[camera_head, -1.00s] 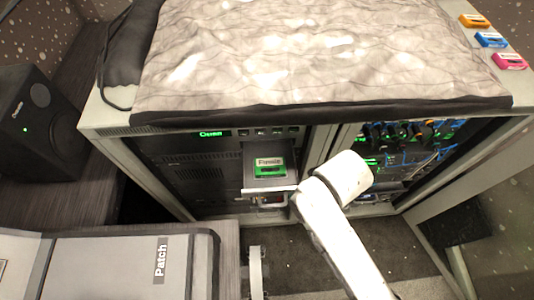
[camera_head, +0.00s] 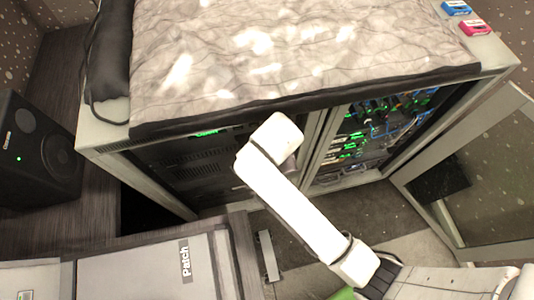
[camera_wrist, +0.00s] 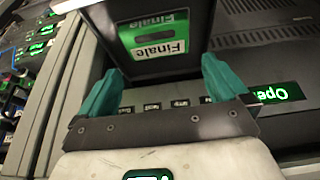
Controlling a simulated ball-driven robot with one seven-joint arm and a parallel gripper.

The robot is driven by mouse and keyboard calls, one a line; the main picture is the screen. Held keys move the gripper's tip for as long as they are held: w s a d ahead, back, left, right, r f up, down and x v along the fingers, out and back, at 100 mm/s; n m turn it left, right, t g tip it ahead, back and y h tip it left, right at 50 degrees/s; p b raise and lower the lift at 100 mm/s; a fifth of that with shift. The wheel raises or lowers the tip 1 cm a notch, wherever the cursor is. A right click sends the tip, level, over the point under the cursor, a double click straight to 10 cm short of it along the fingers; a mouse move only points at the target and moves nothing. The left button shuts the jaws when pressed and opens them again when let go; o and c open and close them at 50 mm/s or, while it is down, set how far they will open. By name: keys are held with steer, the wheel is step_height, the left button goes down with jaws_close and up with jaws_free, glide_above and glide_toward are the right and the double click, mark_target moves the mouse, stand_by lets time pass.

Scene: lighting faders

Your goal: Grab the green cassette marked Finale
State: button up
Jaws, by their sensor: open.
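The green cassette marked Finale (camera_wrist: 155,38) lies in a dark pulled-out drawer (camera_wrist: 192,62) in the wrist view. My gripper (camera_wrist: 163,68) is open, its two teal fingers spread and empty. The fingertips appear at the drawer's near edge in that picture, with the cassette just beyond and between them; the exact gap is unclear. In the head view my arm covers the drawer, the cassette and my gripper.
The drawer belongs to a rack unit (camera_wrist: 277,60) with a lit green "Open" display (camera_wrist: 278,93) and a row of buttons. A marbled cloth (camera_head: 300,50) covers the cabinet top. Blue (camera_head: 456,8) and pink (camera_head: 474,28) cassettes lie at its right. A cabinet door (camera_head: 470,170) stands open.

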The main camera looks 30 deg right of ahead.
steer(key=shift+p+x, duration=0.35)
steer(key=shift+x, duration=2.4)
steer(key=shift+s, duration=0.25)
steer(key=c, duration=0.8)
